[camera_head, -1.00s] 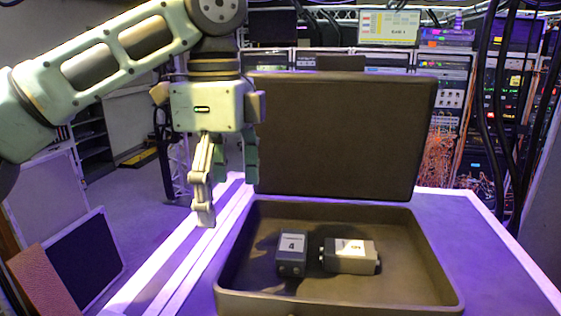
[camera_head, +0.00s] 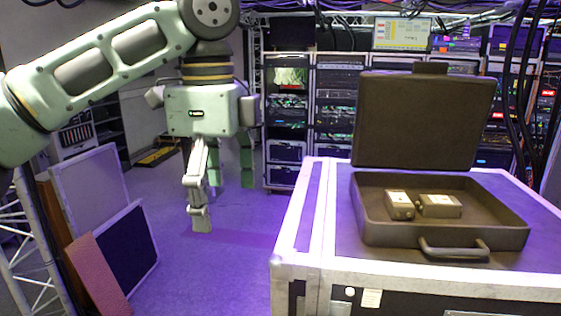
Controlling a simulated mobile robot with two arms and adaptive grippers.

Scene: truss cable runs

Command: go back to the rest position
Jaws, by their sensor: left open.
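My left gripper (camera_head: 222,205) hangs from the arm that comes in from the left, with its fingers pointing down. Its fingers are apart and nothing is between them. It is over the purple floor, left of the flight case and clear of it. An open dark case (camera_head: 385,233) with a front handle stands on the flight case, lid raised at the back. Two small labelled boxes, one on the left (camera_head: 399,205) and one on the right (camera_head: 440,206), lie inside it. My right gripper is not in view.
The flight case (camera_head: 300,240) with pale metal edges fills the lower right. Leaning panels (camera_head: 128,250) and a truss (camera_head: 32,245) stand at the left. Equipment racks (camera_head: 335,105) line the back. The floor (camera_head: 230,270) between panels and flight case is clear.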

